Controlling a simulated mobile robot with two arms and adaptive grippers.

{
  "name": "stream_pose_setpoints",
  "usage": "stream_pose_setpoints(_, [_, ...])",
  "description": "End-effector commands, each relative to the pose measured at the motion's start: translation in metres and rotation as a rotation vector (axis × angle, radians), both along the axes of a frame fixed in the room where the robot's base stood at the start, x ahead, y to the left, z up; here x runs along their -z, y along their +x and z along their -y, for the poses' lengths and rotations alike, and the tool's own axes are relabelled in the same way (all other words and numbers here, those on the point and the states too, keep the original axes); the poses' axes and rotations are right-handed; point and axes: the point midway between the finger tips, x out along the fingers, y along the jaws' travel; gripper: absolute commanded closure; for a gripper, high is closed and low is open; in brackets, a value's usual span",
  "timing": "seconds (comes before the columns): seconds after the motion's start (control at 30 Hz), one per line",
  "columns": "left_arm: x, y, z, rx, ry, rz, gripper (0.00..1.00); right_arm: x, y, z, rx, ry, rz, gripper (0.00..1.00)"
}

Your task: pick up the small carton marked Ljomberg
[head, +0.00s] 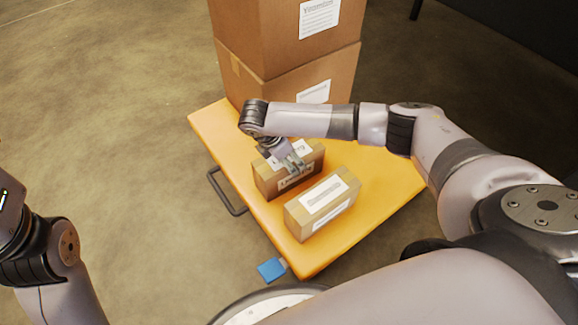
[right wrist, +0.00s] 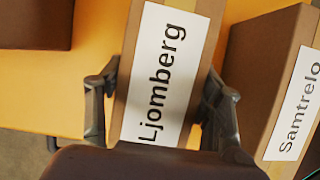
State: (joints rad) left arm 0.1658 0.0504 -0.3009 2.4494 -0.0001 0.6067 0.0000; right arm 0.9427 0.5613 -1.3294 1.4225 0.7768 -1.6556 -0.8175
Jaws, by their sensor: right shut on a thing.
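The small brown carton marked Ljomberg (right wrist: 165,60) fills the middle of the right wrist view, its white label readable. In the head view this carton (head: 272,184) stands at the left of the orange platform. My right gripper (head: 288,163) reaches it from above and is shut on it. In the right wrist view one finger of the gripper (right wrist: 160,90) is on each side of the carton. I cannot tell whether its underside touches the platform. My left arm shows at the left edge of the head view, but its gripper is out of view.
A second small carton, marked Samtrelo (right wrist: 292,100), stands close beside it; it also shows in the head view (head: 322,205). Large stacked boxes (head: 285,45) stand at the platform's back. The orange platform (head: 385,185) is bare at right. A dark handle (head: 222,193) sticks out left.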

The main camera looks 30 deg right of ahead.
Motion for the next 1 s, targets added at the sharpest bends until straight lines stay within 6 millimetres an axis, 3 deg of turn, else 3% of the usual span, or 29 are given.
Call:
stream_pose_setpoints(0.23, [0.000, 0.000, 0.000, 0.000, 0.000, -0.001, 0.65, 0.001, -0.001, 0.000, -0.001, 0.001, -0.001, 0.89])
stream_pose_setpoints(0.67, [-0.004, 0.000, -0.001, 0.000, -0.003, -0.002, 0.65, -0.010, 0.000, 0.000, 0.000, 0.001, 0.001, 0.89])
stream_pose_setpoints(0.87, [0.006, 0.009, -0.001, 0.000, 0.000, -0.073, 0.65, -0.039, 0.001, 0.000, 0.000, 0.001, 0.003, 0.89])
stream_pose_setpoints(1.0, [0.013, 0.012, -0.003, 0.005, -0.006, -0.134, 0.65, -0.075, 0.001, 0.000, -0.001, 0.001, 0.004, 0.89])
